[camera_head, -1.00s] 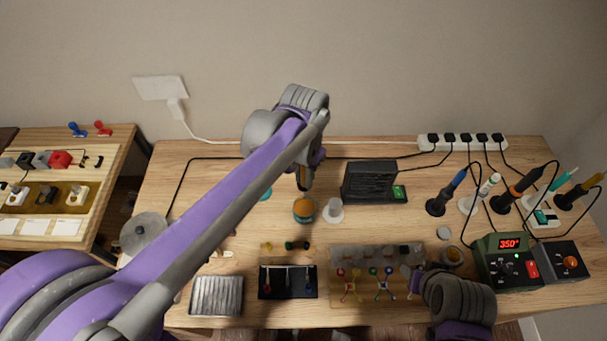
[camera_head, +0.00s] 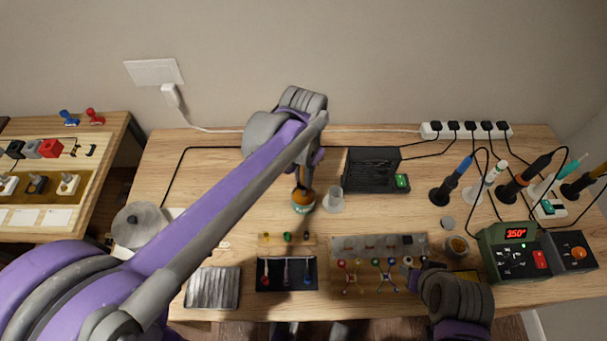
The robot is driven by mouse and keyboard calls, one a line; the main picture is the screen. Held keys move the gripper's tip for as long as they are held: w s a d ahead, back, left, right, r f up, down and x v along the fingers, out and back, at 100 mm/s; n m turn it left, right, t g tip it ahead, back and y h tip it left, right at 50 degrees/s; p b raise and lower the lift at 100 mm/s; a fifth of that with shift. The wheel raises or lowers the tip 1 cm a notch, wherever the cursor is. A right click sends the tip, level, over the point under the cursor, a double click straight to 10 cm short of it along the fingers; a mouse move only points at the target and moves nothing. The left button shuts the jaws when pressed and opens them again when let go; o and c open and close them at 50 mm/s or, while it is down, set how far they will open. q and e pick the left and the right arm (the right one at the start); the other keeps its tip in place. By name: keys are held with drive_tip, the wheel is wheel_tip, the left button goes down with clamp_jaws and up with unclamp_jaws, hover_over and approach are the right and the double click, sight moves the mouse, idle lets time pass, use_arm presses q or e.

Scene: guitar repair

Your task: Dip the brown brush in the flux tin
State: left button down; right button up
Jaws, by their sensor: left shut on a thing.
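The flux tin (camera_head: 303,205), a small round orange-brown tin with a teal patch, stands mid-table. My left gripper (camera_head: 304,176) is directly above it, pointing down, shut on what seems to be the brown brush. The brush is small and largely hidden by the gripper. Its lower end overlaps the tin's top in this view; I cannot tell whether it touches the flux. My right gripper (camera_head: 414,277) is low at the right end of the rack of small coloured tools; its fingers are too unclear to tell their opening.
A whitish cup (camera_head: 333,201) stands close right of the tin. A black box (camera_head: 372,170) is behind it. A black tray (camera_head: 287,287) and a tool rack (camera_head: 342,246) lie in front. Soldering irons and a station (camera_head: 511,262) fill the right. My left arm hides the table's left-middle.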

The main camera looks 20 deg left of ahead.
use_arm(q)
drive_tip(key=shift+f+b, duration=0.35)
drive_tip(key=shift+f, duration=0.25)
use_arm(e)
drive_tip(key=shift+f, duration=0.35)
idle(1.1)
use_arm(q)
drive_tip(key=shift+r, duration=0.1)
drive_tip(key=shift+r+p, duration=2.45)
drive_tip(key=shift+r, duration=1.05)
use_arm(e)
drive_tip(key=r, duration=0.2)
drive_tip(key=w+r, duration=0.1)
drive_tip(key=r, duration=0.2)
drive_tip(key=shift+w+r, duration=0.1)
drive_tip(key=shift+r, duration=0.15)
use_arm(q)
drive_tip(key=shift+s+f, duration=0.1)
